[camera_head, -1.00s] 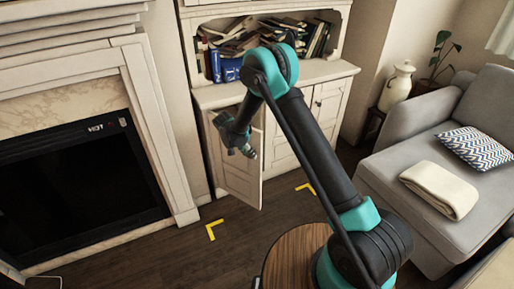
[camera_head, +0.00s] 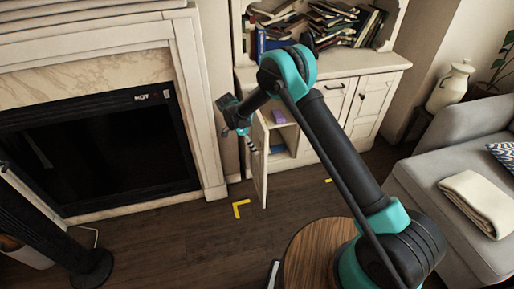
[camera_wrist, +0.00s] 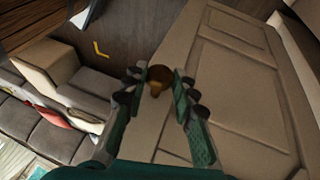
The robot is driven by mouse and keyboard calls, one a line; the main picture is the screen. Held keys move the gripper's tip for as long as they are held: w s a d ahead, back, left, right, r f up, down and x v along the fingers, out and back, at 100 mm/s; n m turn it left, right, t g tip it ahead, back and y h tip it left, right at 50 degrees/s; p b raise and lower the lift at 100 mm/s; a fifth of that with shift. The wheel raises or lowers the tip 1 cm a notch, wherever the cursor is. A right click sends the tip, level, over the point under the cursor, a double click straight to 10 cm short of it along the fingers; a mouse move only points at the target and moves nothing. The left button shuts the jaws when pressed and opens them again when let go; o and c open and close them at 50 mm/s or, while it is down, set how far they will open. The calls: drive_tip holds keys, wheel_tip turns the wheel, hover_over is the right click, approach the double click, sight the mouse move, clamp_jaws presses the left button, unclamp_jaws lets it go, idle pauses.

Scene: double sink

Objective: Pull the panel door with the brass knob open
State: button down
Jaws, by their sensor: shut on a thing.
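The panel door (camera_head: 260,163) of the white cabinet stands swung out, well open, and is seen almost edge-on in the head view. Its cream panelled face (camera_wrist: 240,75) fills the right side of the wrist view. The brass knob (camera_wrist: 157,75) sits between the two fingertips of my gripper (camera_wrist: 159,84), which is shut on it. In the head view my gripper (camera_head: 246,137) is at the left of the door's upper part, and the knob is hidden there. The cabinet's inside shows a purple item (camera_head: 278,117) and a blue item (camera_head: 277,149).
Closed cabinet doors (camera_head: 343,110) stand to the right of the opening. A fireplace (camera_head: 95,150) is at the left. A round wooden table (camera_head: 312,250) is in front, and a grey sofa (camera_head: 450,170) is at the right. Dark floor (camera_head: 190,235) lies clear before the fireplace.

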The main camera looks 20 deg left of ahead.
idle(0.3)
drive_tip(key=c, duration=1.2)
unclamp_jaws()
drive_tip(key=v, duration=1.2)
